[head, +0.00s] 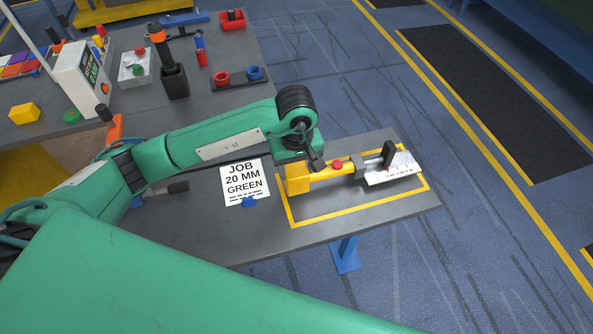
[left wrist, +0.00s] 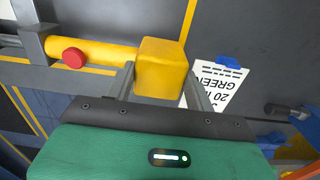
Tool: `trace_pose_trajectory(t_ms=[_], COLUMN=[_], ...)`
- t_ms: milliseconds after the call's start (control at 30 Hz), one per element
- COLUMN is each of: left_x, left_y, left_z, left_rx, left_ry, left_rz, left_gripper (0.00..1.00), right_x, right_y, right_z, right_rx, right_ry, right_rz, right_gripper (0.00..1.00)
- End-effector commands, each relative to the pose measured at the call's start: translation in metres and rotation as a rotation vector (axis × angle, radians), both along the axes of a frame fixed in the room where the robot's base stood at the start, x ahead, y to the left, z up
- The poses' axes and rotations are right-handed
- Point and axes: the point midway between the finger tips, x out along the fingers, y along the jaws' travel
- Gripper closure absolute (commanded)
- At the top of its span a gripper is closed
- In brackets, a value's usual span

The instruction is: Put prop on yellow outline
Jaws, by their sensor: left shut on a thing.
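The prop (head: 330,172) is a long piece with a yellow block at its left end, a yellow bar with a red button, a grey section and a white scale plate at the right. My left gripper (head: 297,168) comes down over the yellow block. In the left wrist view the two fingers of the gripper (left wrist: 162,88) are shut on the block (left wrist: 160,62). The yellow outline (head: 350,212) is a rectangle on the grey table. The prop lies over its far part in the head view, with the scale plate near its right end. I cannot tell whether it touches the table.
A white job card (head: 243,184) with a blue clip stands left of the outline. Another grey table (head: 225,98) at the back holds a white box (head: 82,75), a yellow block (head: 24,113), cups and several small parts. The near part inside the outline is bare.

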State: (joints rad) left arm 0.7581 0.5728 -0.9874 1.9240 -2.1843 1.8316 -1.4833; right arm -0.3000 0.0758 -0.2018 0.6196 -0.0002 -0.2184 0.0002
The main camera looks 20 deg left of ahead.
Motion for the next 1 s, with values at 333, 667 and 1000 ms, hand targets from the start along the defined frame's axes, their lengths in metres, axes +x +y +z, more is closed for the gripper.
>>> trace_pose_trajectory(t_ms=[333,667,1000], left_x=[0.001,0.0,0.0], left_y=[-0.001,0.0,0.0], left_z=[-0.022,-0.025,-0.022], left_rx=[-0.004,-0.001,-0.001], left_ry=[-0.004,-0.001,0.0], left_rz=[0.0,0.0,0.0], left_gripper=[1.0,0.24,0.24], right_x=[0.0,0.001,0.002], right_y=[0.002,-0.007,-0.007], right_z=[0.005,0.003,0.007], right_rx=[0.002,-0.008,-0.008], right_ry=[-0.001,0.001,-0.001], right_rz=[-0.001,-0.001,-0.001], right_gripper=[1.0,1.0,1.0])
